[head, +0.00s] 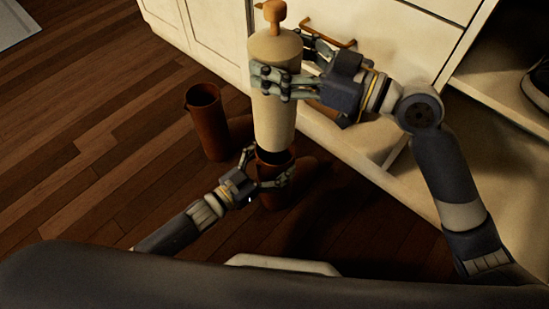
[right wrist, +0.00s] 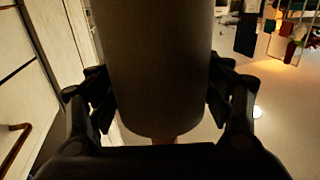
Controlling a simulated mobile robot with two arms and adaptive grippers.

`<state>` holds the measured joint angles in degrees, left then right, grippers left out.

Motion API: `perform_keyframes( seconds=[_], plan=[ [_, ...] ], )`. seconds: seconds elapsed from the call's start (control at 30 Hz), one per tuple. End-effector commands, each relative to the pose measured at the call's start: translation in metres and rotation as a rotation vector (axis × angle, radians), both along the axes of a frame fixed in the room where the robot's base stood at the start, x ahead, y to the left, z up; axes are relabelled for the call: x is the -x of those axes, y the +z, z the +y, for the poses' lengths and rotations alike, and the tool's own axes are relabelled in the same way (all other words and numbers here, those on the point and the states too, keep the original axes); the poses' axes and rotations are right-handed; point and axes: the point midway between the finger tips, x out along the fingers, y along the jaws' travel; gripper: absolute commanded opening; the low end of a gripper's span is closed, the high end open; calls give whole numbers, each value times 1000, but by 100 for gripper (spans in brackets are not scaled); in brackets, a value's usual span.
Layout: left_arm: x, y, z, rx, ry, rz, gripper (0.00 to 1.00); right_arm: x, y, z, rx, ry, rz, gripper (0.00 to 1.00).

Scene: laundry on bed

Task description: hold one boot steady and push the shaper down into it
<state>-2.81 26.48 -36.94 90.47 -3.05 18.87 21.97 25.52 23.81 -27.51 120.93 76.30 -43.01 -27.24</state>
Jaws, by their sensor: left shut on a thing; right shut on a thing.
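The cream shaper (head: 274,112), with a brown knob on top, stands nearly upright in the head view. My right gripper (head: 272,78) is shut around its upper part. In the right wrist view the shaper (right wrist: 158,70) fills the space between the fingers. One brown boot (head: 272,198) stands upright directly below the shaper. My left gripper (head: 269,175) is shut on this boot near its top. The shaper's lower end is at the boot's dark opening; I cannot tell how far inside it is. The other brown boot (head: 209,125) stands upright to the left, with its opening showing.
A cream cabinet (head: 215,45) with a wooden handle (head: 328,32) stands close behind the shaper. An open shelf (head: 500,100) at the right holds a dark shoe (head: 540,85). The wooden floor (head: 90,130) at the left is clear.

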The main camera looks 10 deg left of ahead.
Motion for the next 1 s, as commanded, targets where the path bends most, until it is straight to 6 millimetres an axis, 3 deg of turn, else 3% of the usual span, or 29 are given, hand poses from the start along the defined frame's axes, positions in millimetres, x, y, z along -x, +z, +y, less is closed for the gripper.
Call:
perform_keyframes(
  seconds=[0.7, 0.73, 0.8, 1.0],
  plan=[
    [0, -1, 1, -3, 1, 1, 41, 0, -51, 0, -1, 0, 2, 32],
    [0, -1, 1, -3, 1, 1, 41, 0, -49, 0, -1, 0, 0, 80],
    [0, -1, 1, -3, 1, 1, 41, 0, -49, 0, -1, 0, -1, 96],
    [0, -1, 1, -3, 1, 0, 40, 0, -49, 0, -1, 0, -1, 96]
  ],
)
